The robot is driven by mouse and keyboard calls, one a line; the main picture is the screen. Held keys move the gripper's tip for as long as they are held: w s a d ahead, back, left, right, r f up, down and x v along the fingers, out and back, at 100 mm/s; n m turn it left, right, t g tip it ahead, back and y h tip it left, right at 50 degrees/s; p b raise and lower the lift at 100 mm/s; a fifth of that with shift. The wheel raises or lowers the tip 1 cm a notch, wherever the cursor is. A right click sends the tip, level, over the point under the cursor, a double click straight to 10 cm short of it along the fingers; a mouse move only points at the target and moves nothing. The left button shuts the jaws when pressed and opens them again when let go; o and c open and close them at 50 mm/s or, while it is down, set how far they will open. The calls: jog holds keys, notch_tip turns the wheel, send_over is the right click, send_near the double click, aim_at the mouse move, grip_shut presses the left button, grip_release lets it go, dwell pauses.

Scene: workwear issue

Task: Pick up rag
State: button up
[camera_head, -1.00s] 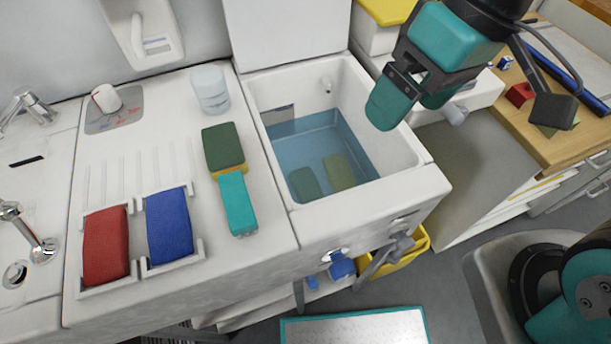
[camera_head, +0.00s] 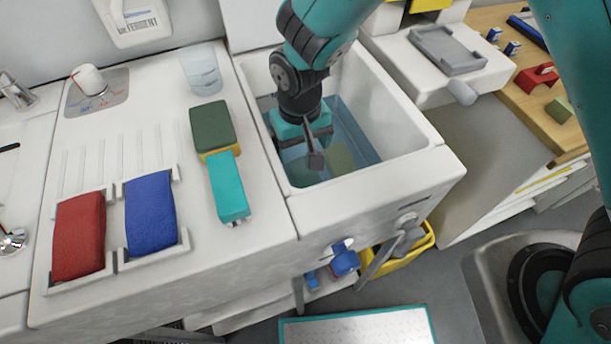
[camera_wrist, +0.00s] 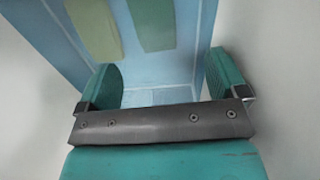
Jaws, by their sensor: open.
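In the head view, my gripper (camera_head: 304,135) points down inside the white sink basin, over blue water. Two flat cloth-like pieces lie in the water, an olive one (camera_head: 340,158) and a green one (camera_head: 303,172). In the wrist view the olive piece (camera_wrist: 93,26) and green piece (camera_wrist: 152,22) lie side by side at the top, beyond the fingers. I cannot tell which is the rag.
The basin rim (camera_head: 375,182) surrounds my gripper. Left on the counter are red (camera_head: 79,236) and blue (camera_head: 151,212) pads in holders, a green-topped sponge (camera_head: 212,127), a teal block (camera_head: 229,188) and a clear cup (camera_head: 203,70). A grey tray (camera_head: 447,50) stands right.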

send_over(305, 175)
jog(key=f, duration=0.4)
jog(key=shift+a+f, duration=0.35)
jog(key=f, duration=0.2)
jog(key=d+f, duration=0.1)
jog(key=f, duration=0.1)
jog(key=shift+f+p, duration=0.15)
jog(key=shift+p, duration=0.15)
jog(key=shift+a+f, duration=0.1)
jog(key=shift+f, duration=0.35)
jog(key=c, duration=1)
